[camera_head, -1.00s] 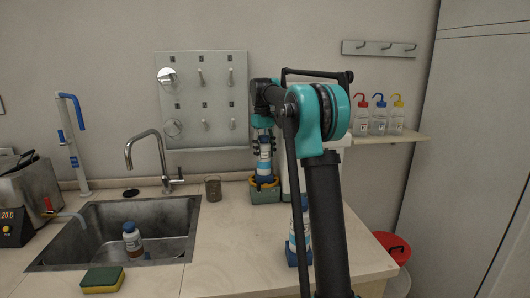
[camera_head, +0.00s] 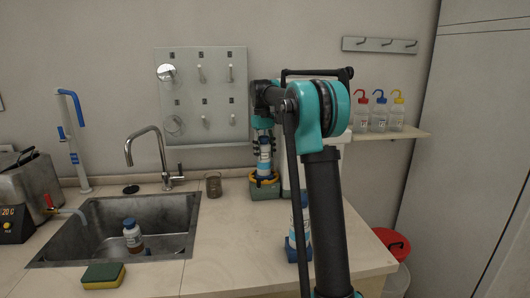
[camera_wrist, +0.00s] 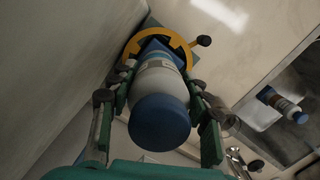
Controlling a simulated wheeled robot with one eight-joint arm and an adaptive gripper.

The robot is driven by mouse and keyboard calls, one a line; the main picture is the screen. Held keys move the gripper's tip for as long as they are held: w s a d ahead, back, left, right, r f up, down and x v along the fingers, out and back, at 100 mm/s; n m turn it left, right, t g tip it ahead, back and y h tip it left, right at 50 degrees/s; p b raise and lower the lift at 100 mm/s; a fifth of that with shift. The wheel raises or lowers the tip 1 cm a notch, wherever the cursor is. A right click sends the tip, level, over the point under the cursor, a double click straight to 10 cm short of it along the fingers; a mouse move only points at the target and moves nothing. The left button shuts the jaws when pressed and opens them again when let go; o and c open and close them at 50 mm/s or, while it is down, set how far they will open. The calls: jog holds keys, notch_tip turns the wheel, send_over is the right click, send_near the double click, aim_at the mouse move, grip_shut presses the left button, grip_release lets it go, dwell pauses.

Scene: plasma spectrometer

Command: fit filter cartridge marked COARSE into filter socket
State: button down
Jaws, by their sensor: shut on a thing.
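A white filter cartridge (camera_head: 265,160) with blue ends stands upright at the yellow-ringed filter socket (camera_head: 264,192) on the back of the counter. My gripper (camera_head: 264,140) reaches down from above and is shut on its upper part. In the wrist view, the fingers of my gripper (camera_wrist: 157,85) lie on both sides of the cartridge (camera_wrist: 160,82), its blue cap towards the camera. Its blue lower end is inside the outline of the socket's yellow ring (camera_wrist: 188,53); how deep it sits is hidden. The marking cannot be read.
A second white and blue cartridge (camera_head: 292,242) stands at the front right, partly behind my arm. The sink (camera_head: 170,222) holds a blue-capped bottle (camera_head: 132,236). A sponge (camera_head: 102,275) lies at the front.

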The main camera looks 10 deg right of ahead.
jog(key=shift+f, duration=1.1)
jog(key=c, duration=0.6)
grip_release()
